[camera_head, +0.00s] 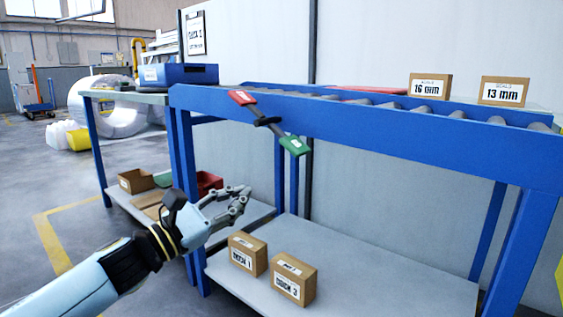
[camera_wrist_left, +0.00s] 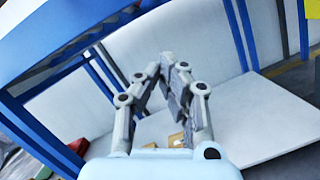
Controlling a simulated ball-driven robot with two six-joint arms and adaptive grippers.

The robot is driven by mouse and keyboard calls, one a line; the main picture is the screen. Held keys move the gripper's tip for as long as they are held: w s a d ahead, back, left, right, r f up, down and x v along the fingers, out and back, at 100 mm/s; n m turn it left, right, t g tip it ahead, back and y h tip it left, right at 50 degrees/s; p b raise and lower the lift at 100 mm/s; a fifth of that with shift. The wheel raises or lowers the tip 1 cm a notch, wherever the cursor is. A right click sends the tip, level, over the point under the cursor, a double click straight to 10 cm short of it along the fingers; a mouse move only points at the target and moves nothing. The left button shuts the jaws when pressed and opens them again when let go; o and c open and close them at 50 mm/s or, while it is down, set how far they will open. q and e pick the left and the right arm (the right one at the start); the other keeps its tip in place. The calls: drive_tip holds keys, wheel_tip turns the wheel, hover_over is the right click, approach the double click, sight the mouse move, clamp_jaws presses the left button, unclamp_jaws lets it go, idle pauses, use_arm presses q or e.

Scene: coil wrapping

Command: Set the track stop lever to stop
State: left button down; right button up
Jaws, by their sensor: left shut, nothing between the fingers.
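The track stop lever (camera_head: 267,121) is mounted on the front of the blue conveyor frame. It slants from a red end (camera_head: 241,97) at upper left to a green end (camera_head: 295,145) at lower right, with a black pivot between them. The lettering on its ends is too small to read. My left gripper (camera_head: 244,192) is below and left of the lever, apart from it. It is shut and empty. In the left wrist view its fingers (camera_wrist_left: 168,68) come together in front of the frame; I cannot make out the lever there. My right gripper is not in view.
The blue roller conveyor (camera_head: 400,127) runs to the right with two boxes labelled 16 mm (camera_head: 430,86) and 13 mm (camera_head: 505,91). Two cartons (camera_head: 247,254) (camera_head: 292,279) stand on the lower shelf (camera_head: 360,285). A blue bin (camera_head: 178,75) is at left. Space before the lever is clear.

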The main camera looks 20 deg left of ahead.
use_arm(q)
drive_tip(key=w+d+r+p, duration=0.2)
drive_tip(key=w+d+r, duration=0.3)
drive_tip(key=w+d, duration=0.1)
drive_tip(key=shift+w+r, duration=0.25)
drive_tip(key=shift+w, duration=0.55)
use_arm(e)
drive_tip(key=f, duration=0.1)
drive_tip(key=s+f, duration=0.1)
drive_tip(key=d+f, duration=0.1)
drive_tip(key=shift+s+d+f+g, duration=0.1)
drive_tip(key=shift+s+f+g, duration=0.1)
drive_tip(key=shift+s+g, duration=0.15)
use_arm(q)
drive_tip(key=shift+d, duration=0.1)
drive_tip(key=shift+d+r+p, duration=0.1)
drive_tip(key=shift+p, duration=0.25)
drive_tip(key=shift+s+d+r+n, duration=0.1)
drive_tip(key=shift+d+r+n, duration=0.05)
drive_tip(key=shift+n, duration=0.45)
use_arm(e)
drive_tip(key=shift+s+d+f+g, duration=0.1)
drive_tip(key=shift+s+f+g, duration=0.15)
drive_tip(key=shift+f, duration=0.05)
